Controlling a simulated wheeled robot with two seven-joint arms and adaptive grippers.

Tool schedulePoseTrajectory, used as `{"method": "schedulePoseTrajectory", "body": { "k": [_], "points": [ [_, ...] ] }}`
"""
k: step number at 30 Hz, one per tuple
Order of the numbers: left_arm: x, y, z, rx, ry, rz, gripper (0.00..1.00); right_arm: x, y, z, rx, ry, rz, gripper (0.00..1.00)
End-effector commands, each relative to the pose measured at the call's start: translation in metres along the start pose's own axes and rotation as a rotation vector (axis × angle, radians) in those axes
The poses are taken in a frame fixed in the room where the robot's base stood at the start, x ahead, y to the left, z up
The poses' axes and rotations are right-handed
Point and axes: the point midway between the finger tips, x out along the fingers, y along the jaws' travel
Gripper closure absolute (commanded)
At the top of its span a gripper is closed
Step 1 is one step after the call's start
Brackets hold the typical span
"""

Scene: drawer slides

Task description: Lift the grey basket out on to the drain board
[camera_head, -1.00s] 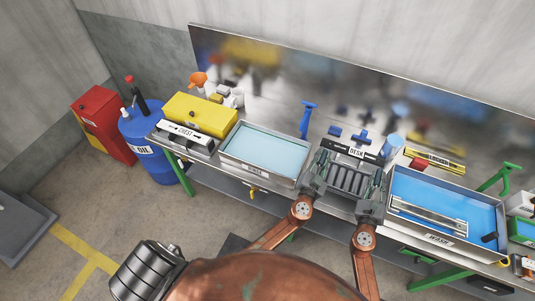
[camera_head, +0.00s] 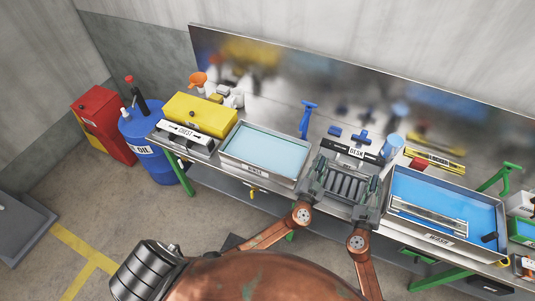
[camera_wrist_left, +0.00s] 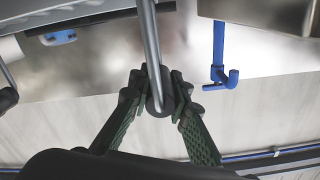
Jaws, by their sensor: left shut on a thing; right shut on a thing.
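The grey basket (camera_head: 347,184), with dark parallel bars, is between my two grippers in the head view, in the gap between the two tanks. My left gripper (camera_head: 315,178) is shut at its left side and my right gripper (camera_head: 374,193) is shut at its right side. In the left wrist view, my left gripper (camera_wrist_left: 158,95) closes its green-padded fingers round a dark grip on a metal bar (camera_wrist_left: 150,35). The drain board cannot be told apart from the basket in the head view. Whether the basket touches anything underneath is unclear.
The rinse tank (camera_head: 233,172) with pale water stands to the left. The wash tank (camera_head: 398,211) to the right has blue water and metal slides (camera_head: 430,215) in it. A label stand (camera_head: 352,151), blue fittings (camera_head: 361,137) and a blue cup (camera_head: 393,144) are behind the basket.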

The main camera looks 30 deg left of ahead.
Motion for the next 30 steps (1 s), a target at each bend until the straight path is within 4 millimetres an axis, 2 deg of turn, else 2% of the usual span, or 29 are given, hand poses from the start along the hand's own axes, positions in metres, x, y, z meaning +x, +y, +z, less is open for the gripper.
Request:
{"method": "schedulePoseTrajectory", "body": {
  "k": [1,19,30],
  "points": [
    [0.001,-0.002,-0.006,-0.001,0.009,-0.004,1.00,0.002,-0.002,0.005,0.001,-0.009,-0.005,1.00],
    [0.004,-0.002,-0.006,0.000,-0.013,0.005,1.00,0.004,-0.003,0.006,0.003,0.013,0.003,1.00],
    [0.004,0.003,0.004,0.002,-0.012,0.005,1.00,0.004,0.002,-0.004,0.001,0.013,0.005,1.00]
  ]
}}
